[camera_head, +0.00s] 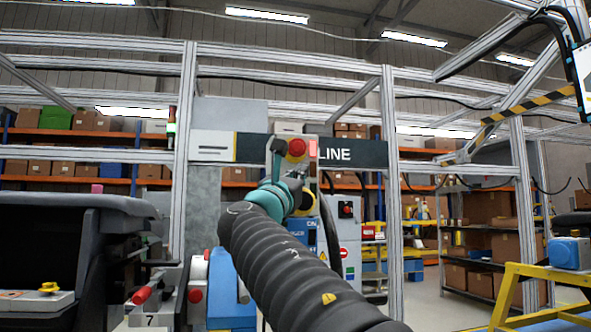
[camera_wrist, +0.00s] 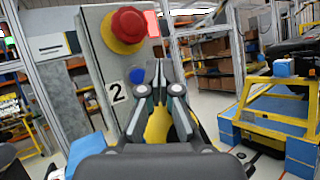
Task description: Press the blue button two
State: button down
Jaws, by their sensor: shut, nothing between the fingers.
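The blue button (camera_wrist: 137,76) sits on a grey control box (camera_wrist: 101,58), beside a white label marked 2 (camera_wrist: 117,92). A large red mushroom button (camera_wrist: 128,24) on a yellow base is above it. My gripper (camera_wrist: 164,70) is shut and empty, just right of the blue button in the wrist view; a gap shows between them in the picture, but depth and contact are unclear. In the head view the red button (camera_head: 297,147) shows beyond my wrist, while the blue button is hidden and my fingers are hard to make out.
A yellow frame (camera_wrist: 270,117) with blue blocks stands at right in the wrist view. Metal posts (camera_head: 390,190) frame the station. A black dashboard module (camera_head: 70,250) and a red-handled clamp (camera_head: 145,293) are at left.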

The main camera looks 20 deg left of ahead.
jog(key=shift+w+a+p, duration=0.2)
jog(key=shift+w+a, duration=0.15)
jog(key=shift+w, duration=0.25)
jog(key=shift+w+a+p, duration=0.15)
jog(key=shift+w+a, duration=0.2)
jog(key=shift+w, duration=0.25)
jog(key=shift+w, duration=0.1)
dwell(0.6)
jog(key=shift+w+a, duration=0.2)
jog(key=shift+w+a, duration=0.25)
jog(key=shift+w, duration=0.2)
dwell(0.9)
jog(key=shift+s, duration=0.15)
jog(key=shift+s+d+b, duration=0.5)
jog(key=shift+s+b, duration=0.1)
jog(key=shift+s, duration=0.1)
jog(key=shift+s+d+f+b, duration=0.15)
jog(key=shift+s+d+b, duration=0.4)
jog(key=shift+s+b, duration=0.3)
jog(key=shift+s+d+b, duration=0.35)
jog(key=shift+s+d, duration=0.05)
jog(key=shift+s, duration=0.2)
jog(key=shift+s+d+b, duration=0.35)
jog(key=shift+s, duration=0.25)
